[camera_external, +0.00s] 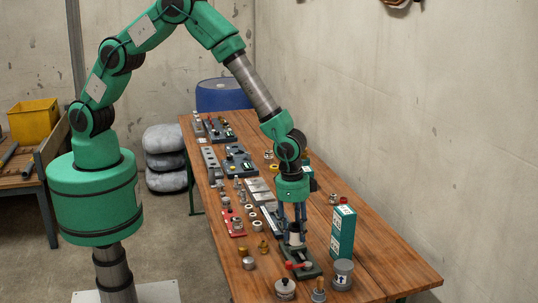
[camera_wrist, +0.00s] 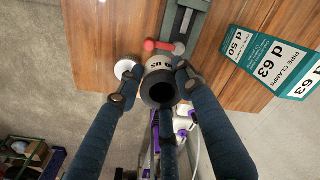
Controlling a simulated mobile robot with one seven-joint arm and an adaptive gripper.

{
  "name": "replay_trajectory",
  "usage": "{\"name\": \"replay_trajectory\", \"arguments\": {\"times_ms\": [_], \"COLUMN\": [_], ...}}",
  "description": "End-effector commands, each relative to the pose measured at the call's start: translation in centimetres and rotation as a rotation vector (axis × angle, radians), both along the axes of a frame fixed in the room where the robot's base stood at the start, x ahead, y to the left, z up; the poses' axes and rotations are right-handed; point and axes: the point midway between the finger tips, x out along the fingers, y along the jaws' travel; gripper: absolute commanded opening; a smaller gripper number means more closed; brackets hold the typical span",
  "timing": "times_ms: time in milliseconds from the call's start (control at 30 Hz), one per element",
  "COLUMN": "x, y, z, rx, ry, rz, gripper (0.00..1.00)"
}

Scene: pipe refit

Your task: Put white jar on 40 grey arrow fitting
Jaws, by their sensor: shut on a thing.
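My gripper (camera_external: 295,236) points down over the near part of the table, its dark blue fingers closed around a cylinder. This cylinder is white on its side (camera_external: 295,239) in the external view. In the wrist view it shows a black open end and a pale band with dark print (camera_wrist: 160,63). I cannot tell for sure that it is the white jar. It is above or beside a dark vice with a red handle (camera_external: 299,265); contact is not clear. A grey can with a dark arrow mark (camera_external: 343,275) stands to the right. Its size number is unreadable.
A green pipe-clamps box (camera_external: 342,233) stands upright to the right of my gripper. Metal jars (camera_external: 285,289) and small brass fittings stand near the front and left. A red plate (camera_external: 234,223) and several fittings lie further back. The table's right front corner is clear.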

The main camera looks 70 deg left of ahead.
Motion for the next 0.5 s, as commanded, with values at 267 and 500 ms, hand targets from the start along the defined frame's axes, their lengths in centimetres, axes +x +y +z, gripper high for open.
{"name": "replay_trajectory", "arguments": {"times_ms": [267, 500], "x": [0.03, 0.52], "y": [-0.01, -0.33], "z": [-0.06, -0.07], "rx": [-0.001, -0.001], "ry": [-0.001, -0.002], "rz": [0.000, 0.000], "gripper": [0.08, 0.08]}}
